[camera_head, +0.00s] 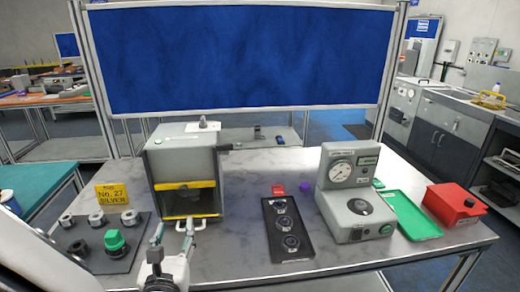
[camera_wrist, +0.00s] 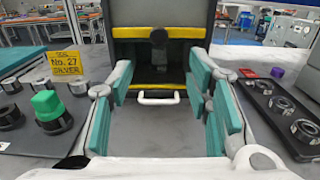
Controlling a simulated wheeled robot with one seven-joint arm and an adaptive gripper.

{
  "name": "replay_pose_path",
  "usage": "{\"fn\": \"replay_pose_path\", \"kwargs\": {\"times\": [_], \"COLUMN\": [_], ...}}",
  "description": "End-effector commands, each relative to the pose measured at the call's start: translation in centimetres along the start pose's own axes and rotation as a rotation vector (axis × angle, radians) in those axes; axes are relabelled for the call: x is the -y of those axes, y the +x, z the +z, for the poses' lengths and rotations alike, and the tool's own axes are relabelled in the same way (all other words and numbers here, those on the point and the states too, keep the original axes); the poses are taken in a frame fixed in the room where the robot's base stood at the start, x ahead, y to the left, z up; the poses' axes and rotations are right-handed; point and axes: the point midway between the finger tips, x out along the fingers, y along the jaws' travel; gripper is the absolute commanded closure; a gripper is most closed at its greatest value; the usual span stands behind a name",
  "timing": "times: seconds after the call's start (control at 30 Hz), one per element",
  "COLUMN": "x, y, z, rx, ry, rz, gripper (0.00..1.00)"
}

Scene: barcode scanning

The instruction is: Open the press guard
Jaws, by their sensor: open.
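The press (camera_head: 200,138) is a grey box at the left of the table. Its guard, with yellow bars (camera_head: 186,185) at top and bottom, is down across the front opening. A white handle (camera_head: 190,226) sticks out low at the guard's front. In the wrist view the handle (camera_wrist: 158,99) appears centred between the fingertips, and the guard's upper yellow bar (camera_wrist: 160,32) is above it. My gripper (camera_head: 172,236) is open and empty in front of the press, its teal-padded fingers (camera_wrist: 160,82) spread either side of the handle's line, with no contact visible.
Left of the press are a yellow sign (camera_head: 112,195) and a dark tray (camera_head: 104,243) with several rings and a green-topped part. To the right are a black tray (camera_head: 272,247), a grey gauge unit (camera_head: 350,190), a green tray (camera_head: 410,215) and a red box (camera_head: 454,204).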

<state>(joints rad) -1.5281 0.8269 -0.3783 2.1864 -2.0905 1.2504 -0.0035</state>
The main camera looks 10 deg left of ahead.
Motion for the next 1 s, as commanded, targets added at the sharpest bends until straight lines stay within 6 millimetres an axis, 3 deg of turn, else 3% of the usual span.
{"fn": "replay_pose_path", "kwargs": {"times": [0.17, 0.7, 1.0], "x": [0.1, 0.1, 0.1], "y": [1.9, 11.7, 13.6], "z": [0.1, 0.1, 0.1], "rx": [0.002, 0.002, 0.001], "ry": [-0.001, 0.001, 0.001], "rz": [-0.002, -0.001, -0.002], "gripper": [0.54, 0.54, 0.54]}}
